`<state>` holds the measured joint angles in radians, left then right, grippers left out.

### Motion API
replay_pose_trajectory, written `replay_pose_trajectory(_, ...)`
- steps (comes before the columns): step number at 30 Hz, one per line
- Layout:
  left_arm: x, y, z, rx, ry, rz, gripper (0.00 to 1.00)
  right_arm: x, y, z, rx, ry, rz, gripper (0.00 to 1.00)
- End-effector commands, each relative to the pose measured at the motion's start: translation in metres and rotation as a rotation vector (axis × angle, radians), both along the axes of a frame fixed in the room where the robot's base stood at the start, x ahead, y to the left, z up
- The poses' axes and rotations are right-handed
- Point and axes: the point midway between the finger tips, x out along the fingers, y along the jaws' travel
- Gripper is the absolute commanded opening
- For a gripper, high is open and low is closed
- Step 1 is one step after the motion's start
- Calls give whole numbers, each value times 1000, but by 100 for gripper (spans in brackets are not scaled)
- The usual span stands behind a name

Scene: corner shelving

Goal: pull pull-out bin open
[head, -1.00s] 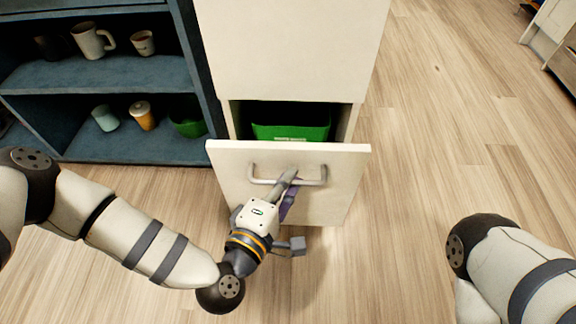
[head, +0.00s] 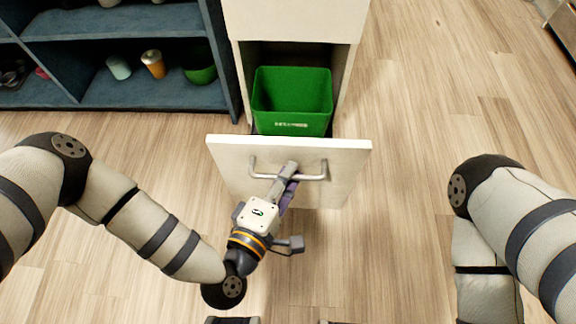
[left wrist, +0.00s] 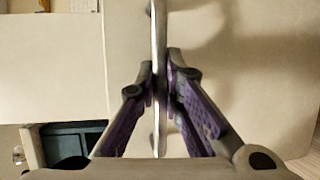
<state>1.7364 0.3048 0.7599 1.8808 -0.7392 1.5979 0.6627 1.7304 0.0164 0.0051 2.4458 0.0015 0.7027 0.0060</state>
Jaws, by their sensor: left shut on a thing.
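The pull-out bin's white front panel (head: 230,165) stands well out from the cabinet (head: 295,18) in the head view. Behind it the green bin (head: 290,97) shows its open top and looks empty. A metal bar handle (head: 318,172) runs across the panel. My left gripper (head: 288,175) is shut on the handle near its middle. In the left wrist view, the purple-padded fingers (left wrist: 161,85) close on the handle bar (left wrist: 159,30) from both sides. My right arm shows at the right edge of the head view; its gripper is not clearly visible.
A blue shelf unit (head: 155,93) stands left of the cabinet, holding a pale cup (head: 119,67), an orange cup (head: 153,64) and a green bowl (head: 200,70). The wooden floor (head: 420,110) to the right of the bin is clear.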

Motion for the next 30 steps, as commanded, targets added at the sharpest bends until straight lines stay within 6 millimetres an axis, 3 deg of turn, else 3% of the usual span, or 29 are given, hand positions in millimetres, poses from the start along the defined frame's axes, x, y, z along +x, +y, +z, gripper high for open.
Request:
replay_pose_trajectory(9,0,1,1,-1,-2,3,0,0,0,0,0,0,0,40)
replay_pose_trajectory(10,0,1,1,-1,-2,3,15,0,0,0,0,1,0,40)
replay_pose_trajectory(12,0,0,0,-1,-1,2,30,0,0,0,0,1,0,40)
replay_pose_trajectory(22,-3,1,0,0,0,1,30,0,0,0,-1,1,-1,40)
replay_pose_trajectory(26,-26,11,4,-1,5,0,30,0,0,0,-1,1,-1,40)
replay_pose_trajectory(30,-62,26,11,-1,6,1,30,0,0,0,0,1,0,40)
